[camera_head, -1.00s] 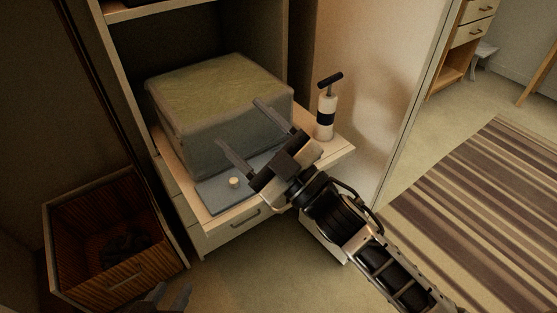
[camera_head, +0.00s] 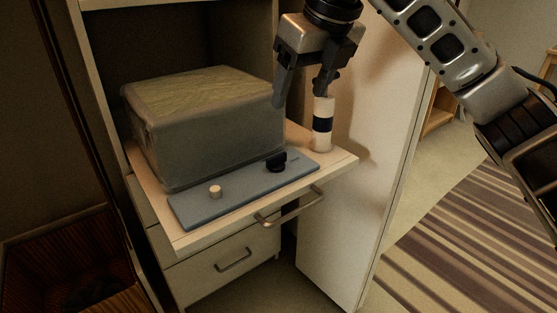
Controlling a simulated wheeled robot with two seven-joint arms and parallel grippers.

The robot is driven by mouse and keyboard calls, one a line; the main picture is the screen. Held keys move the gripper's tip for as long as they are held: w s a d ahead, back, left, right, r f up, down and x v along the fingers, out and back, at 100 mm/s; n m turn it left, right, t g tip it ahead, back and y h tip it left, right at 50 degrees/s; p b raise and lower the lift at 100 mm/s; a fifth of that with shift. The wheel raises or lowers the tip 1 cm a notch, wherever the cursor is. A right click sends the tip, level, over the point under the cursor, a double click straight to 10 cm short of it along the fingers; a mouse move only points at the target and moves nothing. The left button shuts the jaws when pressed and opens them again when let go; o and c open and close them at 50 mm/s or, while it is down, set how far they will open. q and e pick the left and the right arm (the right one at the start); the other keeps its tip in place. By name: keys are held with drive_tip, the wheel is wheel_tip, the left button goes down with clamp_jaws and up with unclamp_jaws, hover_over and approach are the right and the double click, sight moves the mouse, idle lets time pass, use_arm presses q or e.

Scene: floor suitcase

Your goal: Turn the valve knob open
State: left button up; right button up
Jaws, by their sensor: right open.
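A flat blue-grey panel (camera_head: 240,194) lies on the pulled-out shelf, in front of a large bag-covered block (camera_head: 205,130). On it are a small pale round knob (camera_head: 215,191) at the left and a black knob (camera_head: 276,162) at the right. I cannot tell which of the two is the valve knob. My right gripper (camera_head: 299,98) is open, fingers pointing down, above and behind the black knob and apart from it. One finger overlaps the top of a white hand pump (camera_head: 323,126) with a black band; the pump's handle is hidden. My left gripper is not in view.
The shelf (camera_head: 340,161) has a metal handle (camera_head: 290,206) in front, above a closed drawer (camera_head: 228,262). A tall pale panel (camera_head: 360,200) stands to the right. A dark open box (camera_head: 60,250) sits at lower left, and a striped rug (camera_head: 450,235) lies at right.

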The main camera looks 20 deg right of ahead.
sight(277, 156)
drive_tip(key=b+x, duration=0.4)
drive_tip(key=x, duration=1.1)
drive_tip(key=shift+a+f, duration=0.15)
drive_tip(key=shift+f, duration=0.1)
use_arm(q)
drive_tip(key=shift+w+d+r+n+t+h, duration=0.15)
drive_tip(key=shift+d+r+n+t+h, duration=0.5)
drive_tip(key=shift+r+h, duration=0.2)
use_arm(e)
drive_tip(key=c, duration=1)
